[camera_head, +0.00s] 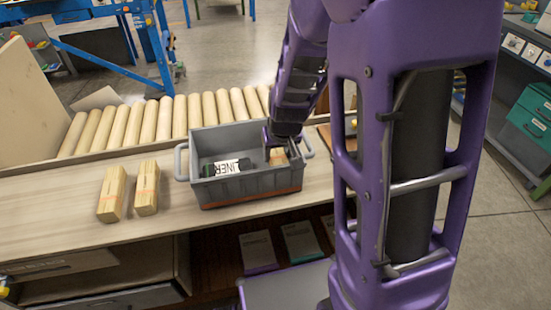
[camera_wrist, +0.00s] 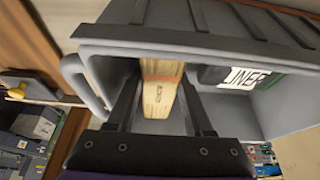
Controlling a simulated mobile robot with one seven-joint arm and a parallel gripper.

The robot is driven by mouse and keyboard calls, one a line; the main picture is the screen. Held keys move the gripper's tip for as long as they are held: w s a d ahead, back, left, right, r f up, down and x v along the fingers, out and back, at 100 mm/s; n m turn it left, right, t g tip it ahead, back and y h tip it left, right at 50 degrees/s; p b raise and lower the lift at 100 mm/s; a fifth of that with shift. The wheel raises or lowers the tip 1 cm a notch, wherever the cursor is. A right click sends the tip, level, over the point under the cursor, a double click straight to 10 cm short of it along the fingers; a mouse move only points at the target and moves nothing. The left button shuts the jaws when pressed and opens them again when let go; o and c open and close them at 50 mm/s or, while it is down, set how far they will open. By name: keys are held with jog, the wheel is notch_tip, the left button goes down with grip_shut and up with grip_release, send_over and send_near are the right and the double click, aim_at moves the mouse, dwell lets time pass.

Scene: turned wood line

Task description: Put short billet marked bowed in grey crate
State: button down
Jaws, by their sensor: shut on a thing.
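The grey crate (camera_head: 250,187) stands on the bench, and its rim and wall also fill much of the wrist view (camera_wrist: 200,45). My gripper (camera_head: 272,140) is inside the right part of the crate. It is shut on a short pale wooden billet (camera_wrist: 160,90) with an orange-red band and a small dark mark, too small to read. The billet shows partly in the head view (camera_head: 278,156), beside my gripper. Whether it touches the crate floor cannot be told. My fingers lie on both sides of it in the wrist view.
A dark item with a white "LINER" label (camera_head: 226,167) lies in the crate's left part. Two more banded billets, one longer (camera_head: 112,195) and one shorter (camera_head: 147,188), lie on the bench left of the crate. A row of wooden rollers (camera_head: 165,118) runs behind.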

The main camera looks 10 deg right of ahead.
jog(key=shift+f, duration=1.25)
jog(key=shift+f+b, duration=0.25)
jog(key=shift+b, duration=0.2)
jog(key=c, duration=0.6)
grip_release()
jog(key=shift+r, duration=0.1)
jog(key=shift+r, duration=0.1)
jog(key=shift+r+p, duration=0.3)
jog(key=shift+p, duration=0.1)
jog(key=p+v, duration=0.4)
jog(key=v, duration=0.7)
jog(key=shift+s+r, duration=0.15)
jog(key=shift+r, duration=0.1)
